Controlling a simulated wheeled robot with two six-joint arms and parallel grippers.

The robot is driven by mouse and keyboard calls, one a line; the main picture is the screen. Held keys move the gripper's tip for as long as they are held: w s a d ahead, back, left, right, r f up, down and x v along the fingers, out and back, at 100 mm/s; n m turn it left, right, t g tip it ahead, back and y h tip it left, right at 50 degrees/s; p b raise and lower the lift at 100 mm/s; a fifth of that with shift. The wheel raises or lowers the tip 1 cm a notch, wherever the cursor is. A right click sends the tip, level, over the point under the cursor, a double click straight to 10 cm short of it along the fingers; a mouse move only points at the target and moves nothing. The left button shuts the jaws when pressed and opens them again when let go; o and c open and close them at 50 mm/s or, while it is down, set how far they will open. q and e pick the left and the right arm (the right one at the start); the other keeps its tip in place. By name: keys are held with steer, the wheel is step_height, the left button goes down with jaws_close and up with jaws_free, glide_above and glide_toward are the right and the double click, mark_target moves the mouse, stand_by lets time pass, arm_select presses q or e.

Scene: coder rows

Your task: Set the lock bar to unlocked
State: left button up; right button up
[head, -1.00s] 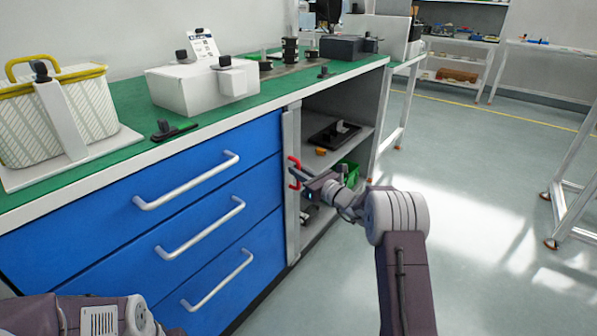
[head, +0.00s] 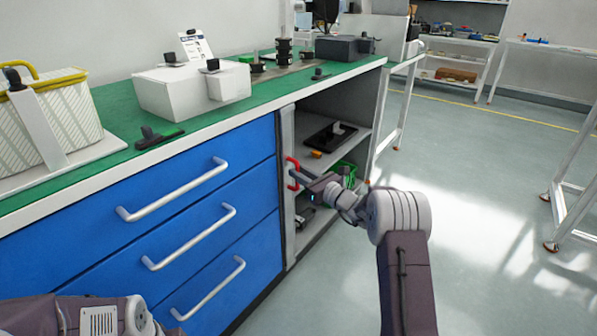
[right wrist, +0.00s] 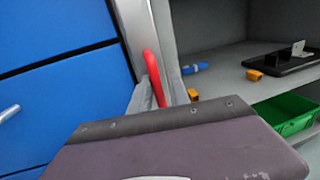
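The lock bar (head: 287,130) is a grey upright strip at the right edge of the blue drawers, with a red handle (head: 291,164) partway down. My right gripper (head: 295,176) is at this handle. In the right wrist view, the red handle (right wrist: 152,70) runs between the two grey fingers, which lie close against both sides of it; the gripper looks shut on it. The strip (right wrist: 134,30) rises behind. The handle's lower part is hidden by the gripper body. My left gripper is outside the view; only part of my left arm shows at the bottom left.
Blue drawers (head: 150,250) with bar handles stand left of the strip. The open shelf bay (head: 340,105) on its right holds a black tray (head: 330,136) and a green bin (right wrist: 290,113). The green worktop (head: 115,105) carries a white box (head: 165,95) and a basket (head: 75,115).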

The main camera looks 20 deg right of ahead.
steer(key=p+v, duration=0.3)
steer(key=v, duration=0.5)
steer(key=shift+s+d+r, duration=0.1)
steer(key=shift+s, duration=0.05)
